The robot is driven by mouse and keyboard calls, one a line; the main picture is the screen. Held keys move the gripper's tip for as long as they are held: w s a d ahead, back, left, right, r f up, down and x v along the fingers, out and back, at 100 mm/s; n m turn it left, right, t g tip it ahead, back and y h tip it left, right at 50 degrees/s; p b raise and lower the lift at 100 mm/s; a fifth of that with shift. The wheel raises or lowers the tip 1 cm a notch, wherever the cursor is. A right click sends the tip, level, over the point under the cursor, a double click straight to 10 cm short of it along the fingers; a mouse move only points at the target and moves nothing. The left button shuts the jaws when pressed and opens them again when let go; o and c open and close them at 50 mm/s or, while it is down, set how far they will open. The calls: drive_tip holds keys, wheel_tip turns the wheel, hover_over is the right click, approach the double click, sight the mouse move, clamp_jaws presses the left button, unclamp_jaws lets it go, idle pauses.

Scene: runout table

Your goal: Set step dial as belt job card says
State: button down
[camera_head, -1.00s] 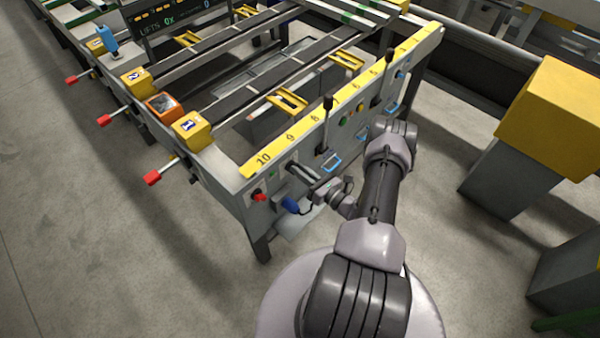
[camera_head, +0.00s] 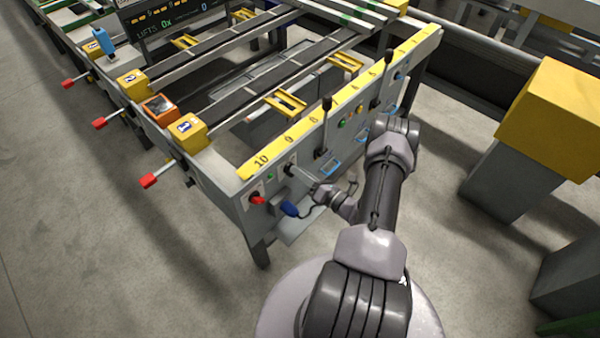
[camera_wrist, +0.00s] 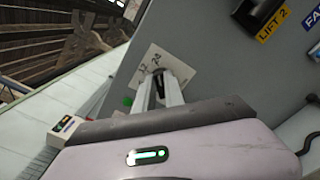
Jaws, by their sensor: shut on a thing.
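The step dial is a dark knob (camera_wrist: 158,84) on a small white plate (camera_wrist: 151,66) with printed numbers; only part of the numbers shows in the wrist view. My gripper (camera_wrist: 160,92) is shut on the knob, one light finger on each side of it. The fingers hide much of the knob, so I cannot read its setting. I cannot make out a belt job card.
Black levers (camera_head: 325,112) rise from the panel farther right. A LIFT 2 label (camera_wrist: 272,23) is near in the wrist view. The floor at left is clear.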

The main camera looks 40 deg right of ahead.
drive_tip(key=c, duration=1.4)
unclamp_jaws()
drive_tip(key=shift+c, duration=0.2)
drive_tip(key=shift+s, duration=0.1)
drive_tip(key=s+d+p, duration=0.1)
drive_tip(key=s+p, duration=0.2)
drive_tip(key=s, duration=1.4)
drive_tip(key=shift+d, duration=0.15)
drive_tip(key=shift+s, duration=0.1)
